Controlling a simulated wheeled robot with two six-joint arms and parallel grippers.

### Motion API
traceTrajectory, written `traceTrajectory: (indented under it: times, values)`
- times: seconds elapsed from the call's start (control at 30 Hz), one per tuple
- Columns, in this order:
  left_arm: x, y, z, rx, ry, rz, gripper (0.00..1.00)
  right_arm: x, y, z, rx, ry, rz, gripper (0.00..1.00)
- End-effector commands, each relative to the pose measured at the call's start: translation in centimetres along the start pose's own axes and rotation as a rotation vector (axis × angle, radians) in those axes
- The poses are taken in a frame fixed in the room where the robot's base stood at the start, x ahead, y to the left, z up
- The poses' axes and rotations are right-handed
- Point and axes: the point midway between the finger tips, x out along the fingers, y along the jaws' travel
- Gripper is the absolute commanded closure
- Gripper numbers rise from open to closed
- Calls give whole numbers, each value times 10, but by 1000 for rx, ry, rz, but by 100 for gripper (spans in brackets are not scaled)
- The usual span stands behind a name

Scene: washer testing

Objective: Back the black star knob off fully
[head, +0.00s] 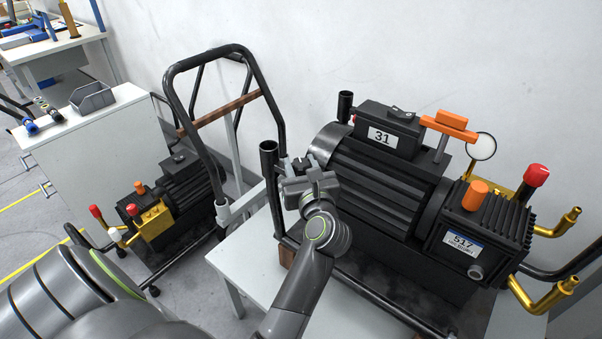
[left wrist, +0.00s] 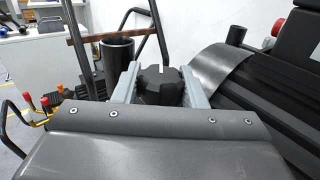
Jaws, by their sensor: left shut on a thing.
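The black star knob (left wrist: 160,84) sits between the two grey fingers of my left gripper (left wrist: 158,86) in the left wrist view. The fingers are shut on its sides, and a small light mark shows on its top. In the head view my left gripper (head: 298,166) is at the left end of the large black pump (head: 385,195), beside an upright black tube (head: 268,158). The knob (head: 303,162) is small and mostly hidden by the gripper there. What lies under the knob is hidden. My right gripper is not in view.
The pump carries a "31" label, an orange handle (head: 450,125), a gauge (head: 481,146) and brass pipes on its right. It stands on a white table (head: 245,262). A black cart frame (head: 215,60) and a smaller pump (head: 180,185) stand left.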

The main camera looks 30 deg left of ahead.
Motion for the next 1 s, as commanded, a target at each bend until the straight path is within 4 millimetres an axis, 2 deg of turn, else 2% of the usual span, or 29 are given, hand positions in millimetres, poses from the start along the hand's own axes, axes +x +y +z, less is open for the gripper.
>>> traceTrajectory:
  times: [0.03, 0.13, 0.23, 0.4, 0.7, 1.0]
  values:
    - [0, -3, -6, -5, -1, 43, 85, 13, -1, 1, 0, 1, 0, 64]
    - [0, -2, -5, -4, -2, 139, 85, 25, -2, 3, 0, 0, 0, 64]
    - [0, -2, -5, -3, -3, 233, 85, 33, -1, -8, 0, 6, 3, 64]
    - [0, -1, -4, -3, -5, 382, 85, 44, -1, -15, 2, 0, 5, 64]
    - [0, 0, -3, -2, -3, 576, 85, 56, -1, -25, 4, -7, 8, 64]
    - [0, 0, -1, -1, -1, 658, 85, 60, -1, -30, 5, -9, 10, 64]
